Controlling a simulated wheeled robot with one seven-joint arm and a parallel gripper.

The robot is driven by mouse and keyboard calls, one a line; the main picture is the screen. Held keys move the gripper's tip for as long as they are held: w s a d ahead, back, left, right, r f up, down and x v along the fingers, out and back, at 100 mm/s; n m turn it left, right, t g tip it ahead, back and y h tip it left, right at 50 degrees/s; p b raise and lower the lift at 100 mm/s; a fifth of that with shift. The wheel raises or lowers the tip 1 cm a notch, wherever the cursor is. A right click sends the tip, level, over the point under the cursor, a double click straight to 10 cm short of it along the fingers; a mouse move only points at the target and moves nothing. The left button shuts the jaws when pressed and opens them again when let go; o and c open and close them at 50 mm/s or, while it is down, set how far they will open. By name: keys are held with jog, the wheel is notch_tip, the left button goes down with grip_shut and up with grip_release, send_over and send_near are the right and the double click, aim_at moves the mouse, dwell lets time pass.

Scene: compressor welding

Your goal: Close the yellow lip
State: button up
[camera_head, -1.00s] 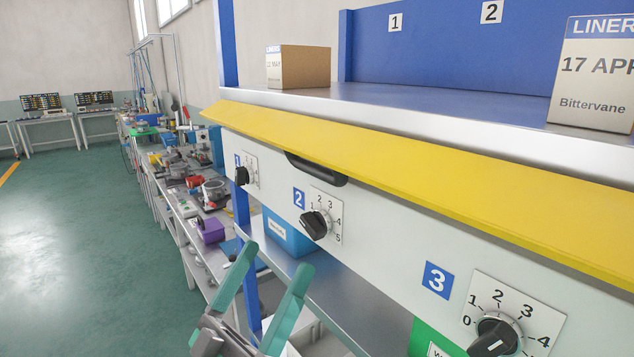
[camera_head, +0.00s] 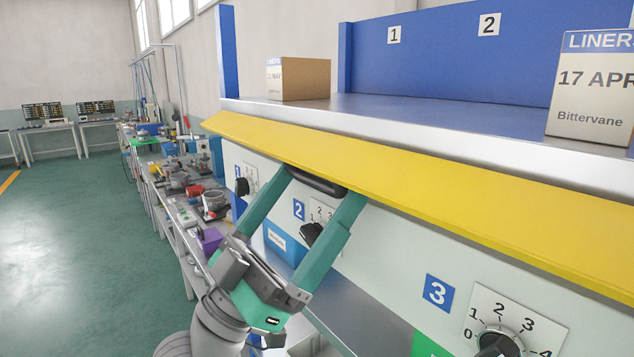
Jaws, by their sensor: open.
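The yellow lip (camera_head: 430,193) is a long flap running along the front edge of the shelf, above the white panel. It slopes outward and down over the panel. A black handle (camera_head: 318,183) sits just under it. My gripper (camera_head: 318,188) has two teal fingers spread wide, pointing up at the handle. The left fingertip is near the handle's left end, the right one near its right end, both close beneath the lip. I cannot tell whether they touch it.
The white panel (camera_head: 390,250) carries black knobs and blue number labels. A box (camera_head: 300,79) and a larger liners box (camera_head: 590,90) stand on the metal shelf (camera_head: 430,125) above. A cluttered bench (camera_head: 185,205) runs back at left, beside open green floor (camera_head: 75,260).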

jog(key=shift+x, duration=1.05)
jog(key=c, duration=0.8)
jog(key=shift+o, duration=0.2)
